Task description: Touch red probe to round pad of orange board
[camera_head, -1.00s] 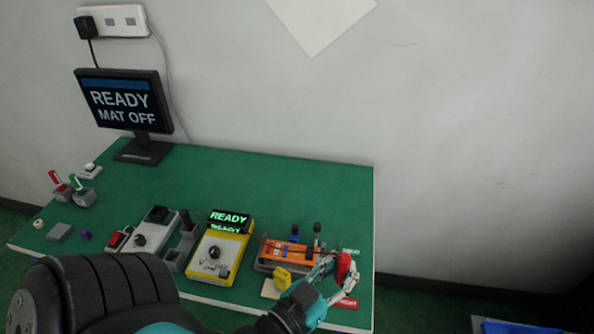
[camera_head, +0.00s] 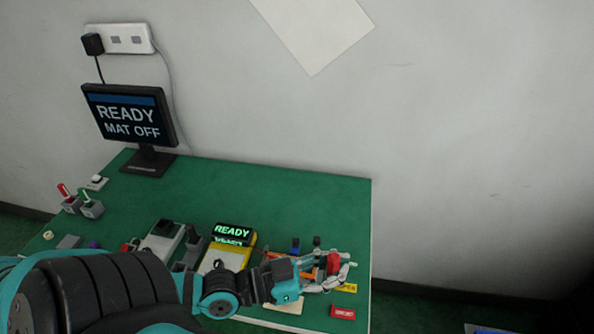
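My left gripper (camera_head: 338,274) is over the right front of the green table, with its fingers closed around the red probe (camera_head: 333,262). The probe's tip is too small to make out. The orange board (camera_head: 277,254) lies behind and under the gripper. Only slivers of it show, and its round pad is hidden, so I cannot tell whether the probe touches it. The yellow meter (camera_head: 213,259) with a lit READY display stands left of the board, partly covered by my arm. My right gripper is not in view.
A monitor (camera_head: 129,115) reading READY, MAT OFF stands at the back left. Red and green levers (camera_head: 85,200) stand at the left edge. A red block (camera_head: 343,312) and a yellow label (camera_head: 346,288) lie at the right front.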

